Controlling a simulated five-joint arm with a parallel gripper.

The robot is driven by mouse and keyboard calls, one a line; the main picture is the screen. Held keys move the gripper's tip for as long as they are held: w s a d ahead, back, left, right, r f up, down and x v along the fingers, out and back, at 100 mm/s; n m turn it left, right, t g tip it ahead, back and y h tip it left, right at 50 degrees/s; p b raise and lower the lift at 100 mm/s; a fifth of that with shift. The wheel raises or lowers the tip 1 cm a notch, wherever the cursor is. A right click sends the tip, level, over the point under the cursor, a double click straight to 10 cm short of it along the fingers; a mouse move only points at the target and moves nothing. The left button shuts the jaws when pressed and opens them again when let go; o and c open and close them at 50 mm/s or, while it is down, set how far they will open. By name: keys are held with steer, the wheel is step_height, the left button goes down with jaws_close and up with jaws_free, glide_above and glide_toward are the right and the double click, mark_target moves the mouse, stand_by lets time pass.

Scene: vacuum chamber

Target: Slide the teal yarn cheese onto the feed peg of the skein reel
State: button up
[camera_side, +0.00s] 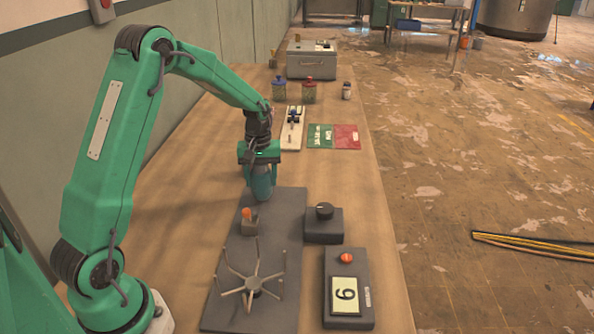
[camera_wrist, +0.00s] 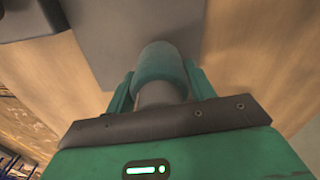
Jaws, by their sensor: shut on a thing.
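The teal yarn cheese (camera_wrist: 160,62) is a tapered teal cylinder with a grey end, held between the two fingers of my gripper (camera_wrist: 158,84). In the side view my gripper (camera_side: 261,172) points down, with the cheese (camera_side: 262,188) below it over the far end of the reel's dark base plate (camera_side: 224,297). The skein reel (camera_side: 254,282) has several spread arms with upright pins, at the near end of that plate. A small block with an orange-tipped upright (camera_side: 246,215) stands between the reel and my gripper. I cannot tell whether this is the feed peg.
Behind my gripper are green and red cards (camera_side: 333,136), jars (camera_side: 309,91) and a grey case (camera_side: 312,62). The bench's right strip is clear.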

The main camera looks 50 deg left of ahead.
steer(key=shift+f, duration=0.3)
steer(key=o, duration=1.1)
steer(key=shift+r, duration=3.9)
